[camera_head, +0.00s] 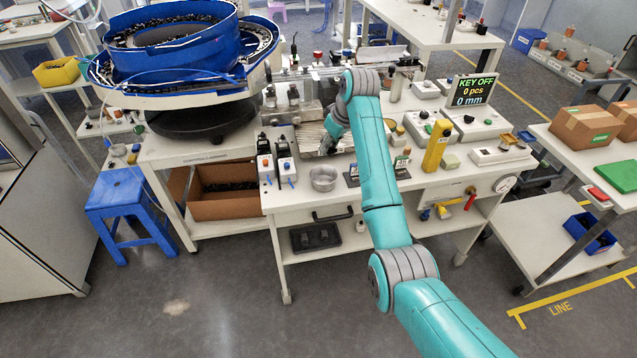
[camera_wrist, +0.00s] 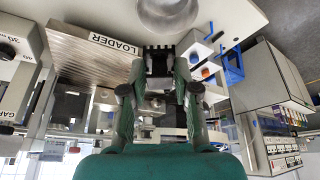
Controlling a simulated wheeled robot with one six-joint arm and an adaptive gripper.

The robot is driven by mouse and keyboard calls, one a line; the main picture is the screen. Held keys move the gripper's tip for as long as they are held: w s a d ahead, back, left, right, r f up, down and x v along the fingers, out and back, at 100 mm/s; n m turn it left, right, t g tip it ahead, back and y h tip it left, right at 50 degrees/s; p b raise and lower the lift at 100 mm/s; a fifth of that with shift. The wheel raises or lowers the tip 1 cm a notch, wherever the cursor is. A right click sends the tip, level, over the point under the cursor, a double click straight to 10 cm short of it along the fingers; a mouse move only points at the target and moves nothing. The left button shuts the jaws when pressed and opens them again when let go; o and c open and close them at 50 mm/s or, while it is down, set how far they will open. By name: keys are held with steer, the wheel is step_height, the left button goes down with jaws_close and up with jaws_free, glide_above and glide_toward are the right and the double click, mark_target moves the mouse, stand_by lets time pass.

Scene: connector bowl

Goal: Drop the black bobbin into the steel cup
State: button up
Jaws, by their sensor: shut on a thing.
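The steel cup (camera_head: 323,179) stands upright on the front of the white workbench, and its round rim also shows at the top of the wrist view (camera_wrist: 168,12). My gripper (camera_wrist: 158,62) is shut on a small black thing, which looks like the black bobbin (camera_wrist: 158,68), between its fingertips. In the wrist view the cup lies just beyond the fingertips, apart from them. In the head view my gripper (camera_head: 328,142) is behind the cup, over the loader plate, and the bobbin cannot be made out there.
The ribbed loader plate (camera_wrist: 85,50) lies beside my gripper. Two upright controller boxes (camera_head: 274,160) with switches stand left of the cup. A yellow post (camera_head: 436,146) stands to the right. A blue bowl feeder (camera_head: 175,40) is at the back left.

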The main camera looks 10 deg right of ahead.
mark_target(332, 151)
steer(key=shift+f, duration=2.1)
steer(key=o, duration=0.9)
steer(key=shift+d+r, duration=0.1)
steer(key=v, duration=1.1)
steer(key=shift+s+r, duration=0.2)
steer(key=shift+r, duration=0.15)
